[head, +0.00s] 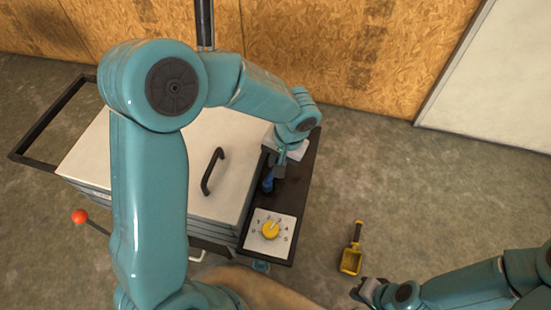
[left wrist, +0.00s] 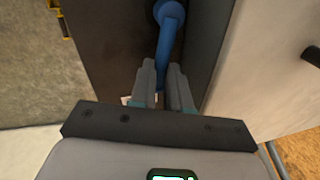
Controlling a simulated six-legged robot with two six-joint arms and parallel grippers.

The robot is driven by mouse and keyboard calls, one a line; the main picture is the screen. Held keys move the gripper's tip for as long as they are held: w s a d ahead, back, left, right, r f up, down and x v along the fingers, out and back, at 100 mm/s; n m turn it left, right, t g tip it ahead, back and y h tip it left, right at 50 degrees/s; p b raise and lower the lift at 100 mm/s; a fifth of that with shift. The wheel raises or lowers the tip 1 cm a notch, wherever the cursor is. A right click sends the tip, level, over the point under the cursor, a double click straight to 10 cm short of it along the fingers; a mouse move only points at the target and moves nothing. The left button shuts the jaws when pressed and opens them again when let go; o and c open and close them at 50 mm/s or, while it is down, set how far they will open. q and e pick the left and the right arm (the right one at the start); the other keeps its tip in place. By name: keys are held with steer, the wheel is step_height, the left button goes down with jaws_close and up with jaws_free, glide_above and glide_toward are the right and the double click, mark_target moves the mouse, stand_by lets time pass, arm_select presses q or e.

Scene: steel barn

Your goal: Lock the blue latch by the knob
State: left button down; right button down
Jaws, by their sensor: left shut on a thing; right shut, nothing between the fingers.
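The blue latch (head: 267,184) is on the dark side strip of a cart, between the pale lid and the strip's outer edge. In the left wrist view its blue bar (left wrist: 165,45) runs from a rounded blue part at the top down between my fingers. My left gripper (head: 277,168) reaches down over the strip from above; in the left wrist view its two fingers (left wrist: 163,78) are shut on the bar's near end, which they partly hide. My right gripper (head: 365,290) is shut and empty at the lower right, well apart from the latch.
A yellow dial (head: 270,230) on a white numbered plate sits in front of the latch. The pale lid (head: 233,140) has a black handle (head: 212,171). A red ball lever (head: 80,216) sticks out at left.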

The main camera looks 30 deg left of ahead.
arm_select(q)
steer(key=d+m, duration=0.1)
steer(key=m, duration=0.1)
steer(key=d+m+t+b, duration=0.1)
steer(key=m, duration=0.1)
steer(key=shift+s+d+m, duration=0.15)
steer(key=shift+m, duration=0.15)
steer(key=m, duration=0.1)
steer(key=d+m, duration=0.1)
steer(key=m, duration=0.1)
steer(key=s+m, duration=0.1)
steer(key=shift+s+d+m+t+h, duration=0.1)
steer(key=shift+d+m+t+h, duration=0.2)
steer(key=shift+d, duration=0.1)
steer(key=m, duration=0.1)
steer(key=s+d+m, duration=0.1)
steer(key=m, duration=0.1)
steer(key=shift+s+r+t+h, duration=0.1)
steer(key=shift+s+t+h, duration=0.15)
steer(key=shift+t+h, duration=0.05)
steer(key=shift+s+d+m, duration=0.15)
steer(key=shift+s+m, duration=0.25)
steer(key=shift+m, duration=0.55)
steer(key=shift+s+d+m, duration=0.15)
steer(key=shift+s+m, duration=0.2)
steer(key=shift+m, duration=0.6)
steer(key=shift+h, duration=0.3)
steer(key=c, duration=1.4)
jaws_free()
steer(key=shift+s, duration=0.15)
